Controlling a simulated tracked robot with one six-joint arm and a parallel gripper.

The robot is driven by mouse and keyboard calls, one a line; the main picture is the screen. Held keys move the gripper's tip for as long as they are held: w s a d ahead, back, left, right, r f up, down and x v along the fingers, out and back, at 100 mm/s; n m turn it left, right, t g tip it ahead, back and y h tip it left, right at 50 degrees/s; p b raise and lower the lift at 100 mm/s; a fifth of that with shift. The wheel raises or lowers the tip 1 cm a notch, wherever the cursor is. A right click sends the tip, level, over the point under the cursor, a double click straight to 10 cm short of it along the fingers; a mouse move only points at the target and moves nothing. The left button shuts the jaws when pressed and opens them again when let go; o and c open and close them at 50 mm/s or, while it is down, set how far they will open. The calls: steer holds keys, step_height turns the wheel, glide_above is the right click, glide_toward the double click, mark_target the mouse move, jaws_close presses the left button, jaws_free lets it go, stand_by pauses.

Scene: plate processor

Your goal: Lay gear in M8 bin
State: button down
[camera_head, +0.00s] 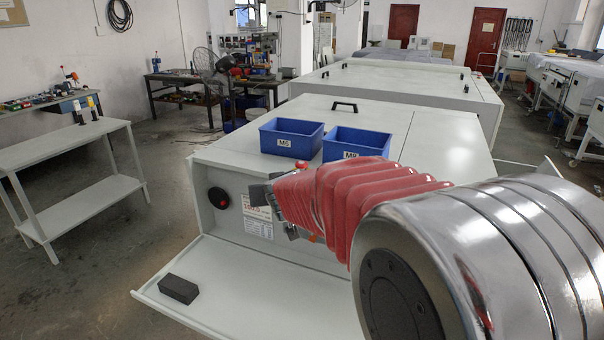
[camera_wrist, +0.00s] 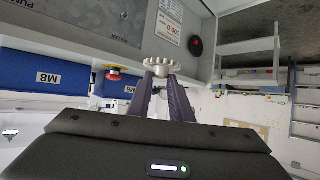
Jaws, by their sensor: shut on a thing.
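An off-white toothed gear (camera_wrist: 173,65) is held at the tips of my gripper (camera_wrist: 161,80) in the wrist view, which looks upside down. The fingers are shut on it. In the head view my gripper (camera_head: 262,196) is partly hidden by my red-sleeved arm, low in front of the machine's front face; I cannot make out the gear there. The blue M8 bin (camera_head: 343,144) stands on the machine top, its lower right hidden by my arm. It also shows in the wrist view (camera_wrist: 20,70), at the left and apart from the gear. Its inside is barely visible.
A blue M6 bin (camera_head: 291,138) stands left of M8. The white machine top (camera_head: 425,140) has a black handle (camera_head: 344,105). A black block (camera_head: 179,289) lies on the lowered front panel (camera_head: 225,285). A red button (camera_wrist: 113,72) juts out near the gripper.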

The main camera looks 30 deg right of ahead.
steer(key=a+f, duration=0.5)
steer(key=a, duration=0.7)
steer(key=shift+a+m+h, duration=0.4)
steer(key=shift+s, duration=0.1)
